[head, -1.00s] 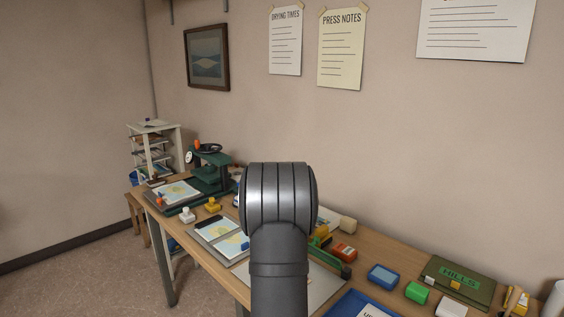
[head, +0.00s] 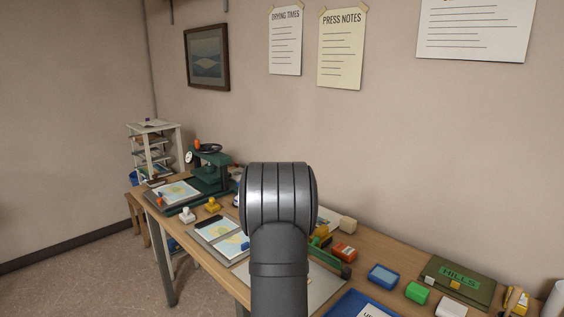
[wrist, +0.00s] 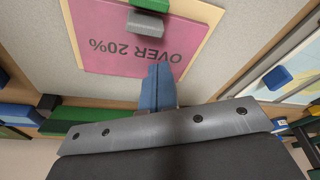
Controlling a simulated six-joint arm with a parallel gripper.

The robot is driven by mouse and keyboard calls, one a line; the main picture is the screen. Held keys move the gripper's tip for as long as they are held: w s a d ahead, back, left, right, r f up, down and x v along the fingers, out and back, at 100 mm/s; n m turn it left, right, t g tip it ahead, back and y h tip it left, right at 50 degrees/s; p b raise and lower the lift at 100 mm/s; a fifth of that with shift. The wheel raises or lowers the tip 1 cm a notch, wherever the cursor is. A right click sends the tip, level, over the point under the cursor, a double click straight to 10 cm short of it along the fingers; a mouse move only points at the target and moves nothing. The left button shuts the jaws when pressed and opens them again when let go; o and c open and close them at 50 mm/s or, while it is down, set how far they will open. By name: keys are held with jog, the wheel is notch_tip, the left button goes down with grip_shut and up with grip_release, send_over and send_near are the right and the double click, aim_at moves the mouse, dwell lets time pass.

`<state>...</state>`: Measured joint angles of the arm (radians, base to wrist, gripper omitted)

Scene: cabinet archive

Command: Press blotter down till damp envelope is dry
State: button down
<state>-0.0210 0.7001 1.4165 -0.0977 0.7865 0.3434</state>
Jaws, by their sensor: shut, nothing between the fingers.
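In the wrist view a pink sheet (wrist: 110,42) reading "OVER 20%", upside down, lies on a cream backing (wrist: 185,52) that may be the envelope. A grey block (wrist: 148,24) with a green piece (wrist: 151,4) stands on the pink sheet at the top edge; I cannot tell whether this is the blotter. My gripper (wrist: 162,68) shows as shut blue fingers with nothing between them, pointing over the edge of the pink sheet. I cannot tell whether they touch it. In the head view my arm hides the gripper and this part of the bench.
The wooden bench (head: 385,253) runs along the wall. A green press (head: 208,170) stands at its far end. A red block (head: 344,252), a blue block (head: 383,276), a green block (head: 416,292) and a "HILLS" folder (head: 458,278) lie to the right of my arm.

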notch_tip(320, 180, up, 7)
dwell(0.7)
jog(key=shift+f, duration=0.1)
notch_tip(320, 180, down, 7)
jog(key=shift+r, duration=0.3)
dwell(0.4)
